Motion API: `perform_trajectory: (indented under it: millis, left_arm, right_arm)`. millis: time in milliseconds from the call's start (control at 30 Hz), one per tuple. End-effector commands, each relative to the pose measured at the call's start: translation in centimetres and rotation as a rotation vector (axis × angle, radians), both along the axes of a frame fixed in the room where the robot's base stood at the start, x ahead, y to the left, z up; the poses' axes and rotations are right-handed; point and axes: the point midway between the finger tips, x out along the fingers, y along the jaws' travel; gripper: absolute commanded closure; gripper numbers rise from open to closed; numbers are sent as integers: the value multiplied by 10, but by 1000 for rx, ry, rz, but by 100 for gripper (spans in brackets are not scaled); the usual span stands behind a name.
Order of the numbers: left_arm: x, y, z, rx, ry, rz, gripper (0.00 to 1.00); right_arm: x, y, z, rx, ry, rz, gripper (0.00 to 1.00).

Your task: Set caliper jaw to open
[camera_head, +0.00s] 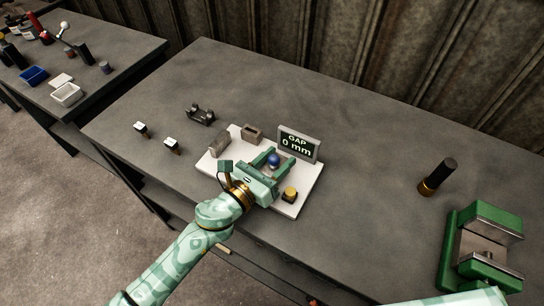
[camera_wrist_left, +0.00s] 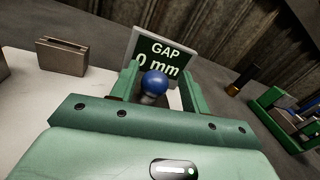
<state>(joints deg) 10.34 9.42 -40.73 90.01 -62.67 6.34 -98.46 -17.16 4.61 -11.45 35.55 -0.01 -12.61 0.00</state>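The caliper station is a white plate (camera_head: 305,203) with a small display (camera_head: 299,145) that reads "GAP 0 mm". A blue ball knob (camera_head: 274,159) on a short grey stem stands in front of the display. My left gripper (camera_head: 268,160) is open, with one green finger on each side of the knob. In the left wrist view the knob (camera_wrist_left: 154,83) sits between the fingers, and gaps show on both sides. The gripper body hides the base of the knob and the jaw below it. My right gripper is not in view.
Two grey blocks (camera_head: 251,132) (camera_head: 219,146) and a yellow-topped button (camera_head: 290,194) are on the plate. A black bracket (camera_head: 201,115) lies behind it. A green vise (camera_head: 483,250) and a black-and-brass cylinder (camera_head: 437,176) stand at right. The table's far side is clear.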

Motion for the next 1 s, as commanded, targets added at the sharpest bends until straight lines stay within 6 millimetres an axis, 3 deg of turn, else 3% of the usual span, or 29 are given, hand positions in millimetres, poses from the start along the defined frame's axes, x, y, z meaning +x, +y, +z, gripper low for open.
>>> perform_trajectory:
  millis: [533, 1000]
  left_arm:
    - [-5, 9, 0, 2, -2, 5, 53]
    - [-89, 91, -3, 3, 2, 3, 53]
  right_arm:
    - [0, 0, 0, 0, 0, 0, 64]
    - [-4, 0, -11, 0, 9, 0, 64]
